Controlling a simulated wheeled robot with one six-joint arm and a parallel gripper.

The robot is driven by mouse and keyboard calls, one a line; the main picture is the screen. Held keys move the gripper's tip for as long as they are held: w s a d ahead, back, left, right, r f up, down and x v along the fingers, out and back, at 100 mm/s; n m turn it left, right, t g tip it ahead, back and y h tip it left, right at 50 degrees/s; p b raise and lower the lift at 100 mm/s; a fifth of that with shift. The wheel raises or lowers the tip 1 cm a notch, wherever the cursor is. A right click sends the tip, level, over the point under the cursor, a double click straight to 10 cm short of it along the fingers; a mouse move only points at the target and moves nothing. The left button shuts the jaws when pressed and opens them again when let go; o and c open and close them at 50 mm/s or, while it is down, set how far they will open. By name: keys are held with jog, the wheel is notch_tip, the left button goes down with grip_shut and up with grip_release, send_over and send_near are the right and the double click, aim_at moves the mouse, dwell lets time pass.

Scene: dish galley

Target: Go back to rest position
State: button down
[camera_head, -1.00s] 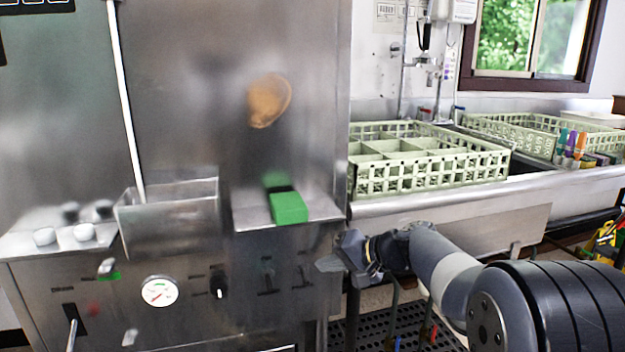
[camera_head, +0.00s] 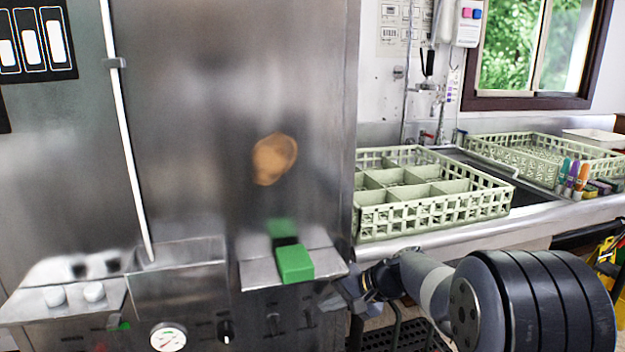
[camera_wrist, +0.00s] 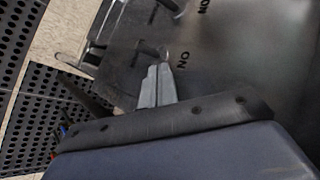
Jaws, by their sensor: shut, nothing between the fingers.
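My gripper (camera_head: 338,302) is in front of the steel machine's lower right edge, below and right of the green block. In the wrist view its closed grey fingers (camera_wrist: 157,86) point at the machine's front panel (camera_wrist: 225,60), close to a small metal switch lever (camera_wrist: 150,50). The fingers are together with nothing held. I cannot tell whether the fingertips touch the panel. My arm reaches in from the lower right of the head view.
The green block (camera_head: 295,264) lies on a small steel shelf (camera_head: 262,274). Pale green dish racks (camera_head: 435,213) stand on the counter to the right. A pressure gauge (camera_head: 168,337) and knob (camera_head: 226,331) are on the panel. Black perforated mats (camera_wrist: 45,125) cover the floor.

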jog(key=w+p+v, duration=0.1)
jog(key=v, duration=1)
jog(key=shift+w+d+r+p, duration=0.25)
jog(key=shift+d+r+p, duration=0.1)
jog(key=shift+d, duration=0.25)
